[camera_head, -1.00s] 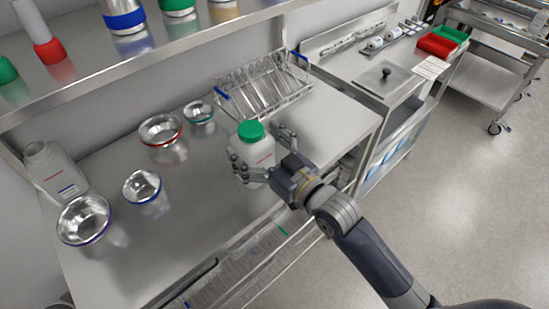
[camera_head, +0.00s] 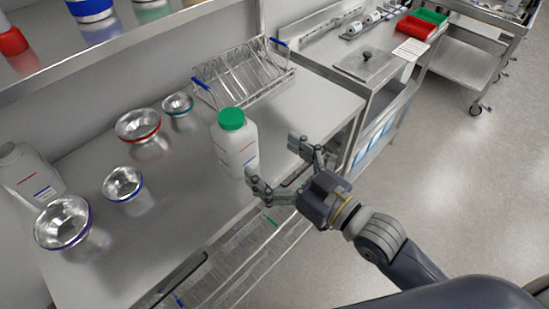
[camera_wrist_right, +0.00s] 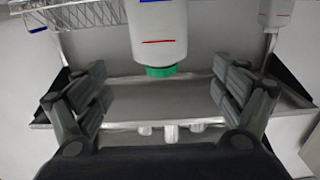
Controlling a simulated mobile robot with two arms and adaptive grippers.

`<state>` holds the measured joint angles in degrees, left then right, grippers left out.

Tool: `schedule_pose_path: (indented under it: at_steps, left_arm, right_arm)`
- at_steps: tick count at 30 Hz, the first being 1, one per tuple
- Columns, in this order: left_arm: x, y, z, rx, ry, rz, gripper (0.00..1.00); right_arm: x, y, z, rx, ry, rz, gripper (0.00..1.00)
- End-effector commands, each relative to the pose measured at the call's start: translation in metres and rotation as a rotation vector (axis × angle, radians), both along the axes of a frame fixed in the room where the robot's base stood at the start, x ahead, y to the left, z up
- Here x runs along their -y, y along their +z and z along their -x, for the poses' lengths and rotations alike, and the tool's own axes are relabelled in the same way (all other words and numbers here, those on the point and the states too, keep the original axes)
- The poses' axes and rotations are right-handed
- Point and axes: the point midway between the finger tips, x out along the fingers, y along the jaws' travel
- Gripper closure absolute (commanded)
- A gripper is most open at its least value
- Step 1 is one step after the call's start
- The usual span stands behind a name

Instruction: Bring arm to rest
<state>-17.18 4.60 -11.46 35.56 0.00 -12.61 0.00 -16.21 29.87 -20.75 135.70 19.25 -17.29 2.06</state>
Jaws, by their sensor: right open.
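My right gripper (camera_head: 283,170) is open and empty, just right of a white bottle (camera_head: 236,152) with a green cap (camera_head: 232,118). The bottle stands upright on the steel table (camera_head: 185,205). In the right wrist view the bottle (camera_wrist_right: 158,32) shows at the top, beyond the spread fingers of the gripper (camera_wrist_right: 165,98), with a clear gap on both sides. My right arm reaches in from the lower right in the head view. My left gripper does not show.
Several metal bowls, one red-rimmed (camera_head: 138,125), and another white bottle (camera_head: 30,175) stand left on the table. A wire rack (camera_head: 243,75) stands behind. A steel shelf (camera_head: 110,60) hangs overhead. Red (camera_head: 415,27) and green trays lie far right. Floor at right is clear.

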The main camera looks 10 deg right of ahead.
Motion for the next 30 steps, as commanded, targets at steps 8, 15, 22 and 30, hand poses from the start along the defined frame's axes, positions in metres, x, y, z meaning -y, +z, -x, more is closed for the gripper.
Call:
schedule_pose_path:
  at_steps: [8,15,22,30]
  left_arm:
    - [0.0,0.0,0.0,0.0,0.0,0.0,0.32]
    - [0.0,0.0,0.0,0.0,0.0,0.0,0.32]
    - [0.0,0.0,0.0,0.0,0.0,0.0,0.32]
    - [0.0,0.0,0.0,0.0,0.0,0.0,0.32]
  right_arm:
    - [0.0,0.0,0.0,0.0,0.0,0.0,0.11]
    - [0.005,-0.019,0.0,-0.069,-0.033,0.046,0.11]
    - [0.039,-0.097,0.018,-0.374,-0.165,0.224,0.11]
    - [0.095,-0.179,0.084,-0.797,-0.321,0.407,0.11]
